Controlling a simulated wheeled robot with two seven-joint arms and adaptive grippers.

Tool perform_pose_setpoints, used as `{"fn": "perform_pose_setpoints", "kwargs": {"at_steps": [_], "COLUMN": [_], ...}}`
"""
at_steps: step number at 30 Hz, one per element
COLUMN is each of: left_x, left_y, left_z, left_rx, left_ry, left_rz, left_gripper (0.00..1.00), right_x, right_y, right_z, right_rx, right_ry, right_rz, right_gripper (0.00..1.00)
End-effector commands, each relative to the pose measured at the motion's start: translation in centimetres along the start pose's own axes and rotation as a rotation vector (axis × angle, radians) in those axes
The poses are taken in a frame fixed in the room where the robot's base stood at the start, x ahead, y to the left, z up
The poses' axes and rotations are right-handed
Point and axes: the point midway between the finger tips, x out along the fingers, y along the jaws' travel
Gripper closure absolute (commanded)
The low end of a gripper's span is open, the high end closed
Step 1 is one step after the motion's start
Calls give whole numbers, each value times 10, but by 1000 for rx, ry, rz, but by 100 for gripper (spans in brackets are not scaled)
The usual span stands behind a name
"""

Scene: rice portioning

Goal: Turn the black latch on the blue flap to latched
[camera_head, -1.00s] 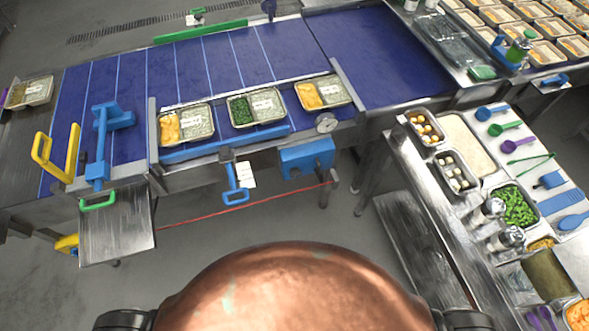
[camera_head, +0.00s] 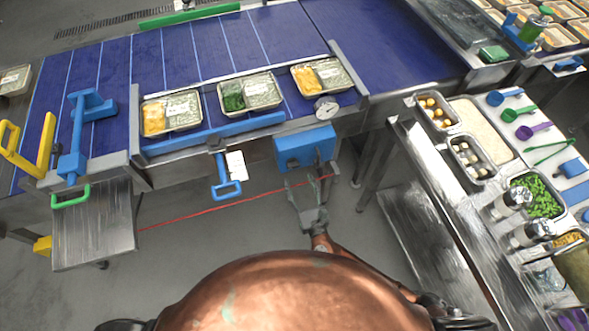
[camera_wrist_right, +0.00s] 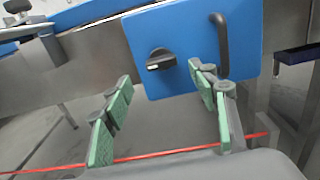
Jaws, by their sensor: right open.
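The blue flap (camera_head: 300,147) is on the front of the conveyor frame, below the food trays. In the right wrist view the flap (camera_wrist_right: 183,75) fills the upper middle and looks closed. The black latch (camera_wrist_right: 161,60) is a round knob with a pale mark, lying roughly sideways on the flap's left part. A black bar handle (camera_wrist_right: 220,42) stands to its right. My right gripper (camera_head: 303,184) is open and empty just below the flap. In the right wrist view its green-padded fingers (camera_wrist_right: 163,100) are spread below and either side of the knob, apart from it. My left gripper is not in view.
A red cord (camera_head: 230,202) runs along the conveyor's front below the flap. A blue handle (camera_head: 226,188) and a white tag (camera_head: 236,165) hang left of the flap. A round gauge (camera_head: 326,108) sits above it. The steel counter with food pans is at right.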

Motion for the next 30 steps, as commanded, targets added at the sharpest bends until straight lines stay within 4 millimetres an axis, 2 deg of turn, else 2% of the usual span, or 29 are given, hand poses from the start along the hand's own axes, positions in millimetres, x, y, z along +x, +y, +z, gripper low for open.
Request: {"fn": "perform_pose_setpoints", "kwargs": {"at_steps": [6,12,23,30], "left_x": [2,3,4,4], "left_y": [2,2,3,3], "left_z": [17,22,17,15], "left_rx": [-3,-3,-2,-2], "left_ry": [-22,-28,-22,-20], "left_rz": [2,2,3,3], "left_gripper": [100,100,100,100], "right_x": [37,59,65,65], "right_y": [-1,-2,-2,-2], "right_z": [0,-1,-1,-1], "right_rx": [3,6,6,6], "right_ry": [0,2,3,3], "right_rz": [-3,-3,-4,-4], "right_gripper": [46,46,46,62]}}
